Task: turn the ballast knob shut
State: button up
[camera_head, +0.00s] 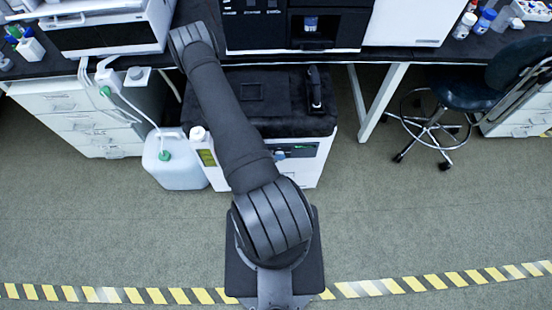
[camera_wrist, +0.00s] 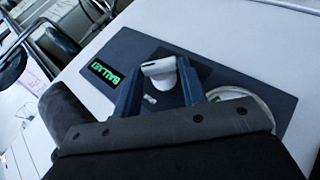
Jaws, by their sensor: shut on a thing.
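The white ballast knob (camera_wrist: 160,68) stands on a dark grey panel (camera_wrist: 222,82) in the wrist view. My gripper (camera_wrist: 157,80) is shut on it, with one blue-grey finger on each side. The knob's lower part and the exact finger contact are partly hidden. In the head view the white pump cabinet (camera_head: 312,172) stands under the bench. My arm passes in front of it and hides most of its front panel and my gripper.
A white jug (camera_head: 175,170) with a tube stands on the floor left of the cabinet, and a white bottle (camera_head: 203,150) stands between them. A bench leg (camera_head: 380,100) and a dark stool (camera_head: 475,85) are to the right. The grey floor in front is clear.

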jog(key=shift+a+f+n+t+h, duration=0.15)
jog(key=shift+f+n+t+h, duration=0.25)
jog(key=shift+h, duration=0.95)
jog(key=shift+a+f+n+t+h, duration=0.2)
jog(key=shift+n+h, duration=0.25)
jog(key=shift+h, duration=0.95)
jog(key=shift+a+f+n+t+h, duration=0.1)
jog(key=shift+f+n+t+h, duration=0.35)
jog(key=shift+h, duration=0.9)
jog(key=shift+w, duration=0.1)
jog(key=o, duration=1)
jog(key=v, duration=1.7)
jog(key=shift+a+f, duration=0.2)
jog(key=x, duration=1.7)
jog(key=shift+d+r, duration=0.25)
